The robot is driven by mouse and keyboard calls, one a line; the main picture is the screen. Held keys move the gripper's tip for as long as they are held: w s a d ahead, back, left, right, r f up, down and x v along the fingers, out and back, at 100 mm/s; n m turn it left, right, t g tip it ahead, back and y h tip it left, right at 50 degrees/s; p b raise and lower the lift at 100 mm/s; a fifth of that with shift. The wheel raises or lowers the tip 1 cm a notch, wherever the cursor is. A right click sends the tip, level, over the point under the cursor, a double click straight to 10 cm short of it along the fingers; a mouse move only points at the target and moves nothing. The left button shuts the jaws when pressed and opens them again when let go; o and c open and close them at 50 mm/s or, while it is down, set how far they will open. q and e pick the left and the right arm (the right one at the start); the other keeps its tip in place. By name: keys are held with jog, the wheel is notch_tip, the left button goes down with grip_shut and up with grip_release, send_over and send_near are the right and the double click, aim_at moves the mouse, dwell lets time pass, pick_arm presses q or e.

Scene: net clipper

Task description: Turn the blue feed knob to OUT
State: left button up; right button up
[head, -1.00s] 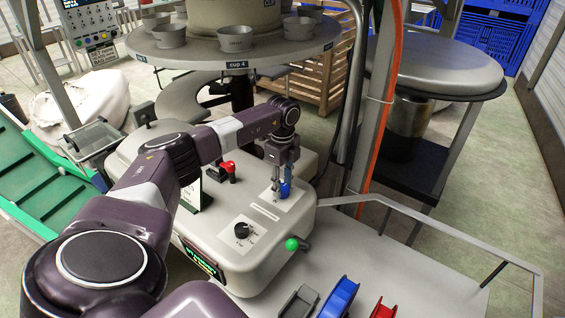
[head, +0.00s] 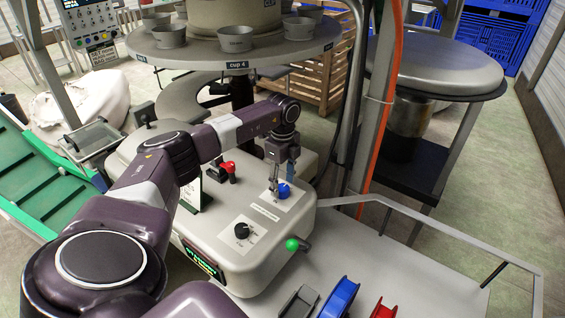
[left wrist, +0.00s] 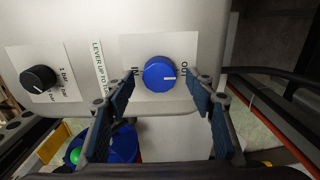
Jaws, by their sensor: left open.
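The blue feed knob (head: 284,191) sits on a white label on top of the pale machine housing (head: 215,225). In the left wrist view the knob (left wrist: 159,74) lies between IN on the left and OUT on the right. Its white pointer line points right, towards OUT. My left gripper (head: 281,186) is over the knob. In the left wrist view the left gripper (left wrist: 162,76) is open, with its fingers apart on either side of the knob and gaps between. My right gripper is not in view.
A black knob (head: 242,231), a red-handled valve (head: 227,169) and a green-ended lever (head: 292,244) are close by on the housing. A rail (head: 430,222) runs to the right. Blue (head: 340,297) and red (head: 383,310) spools stand at the front. A round cup table (head: 235,64) is behind.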

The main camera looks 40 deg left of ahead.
aim_at(282, 187)
pick_arm(q)
notch_tip(282, 187, up, 11)
jog(key=shift+r, duration=0.15)
dwell(0.7)
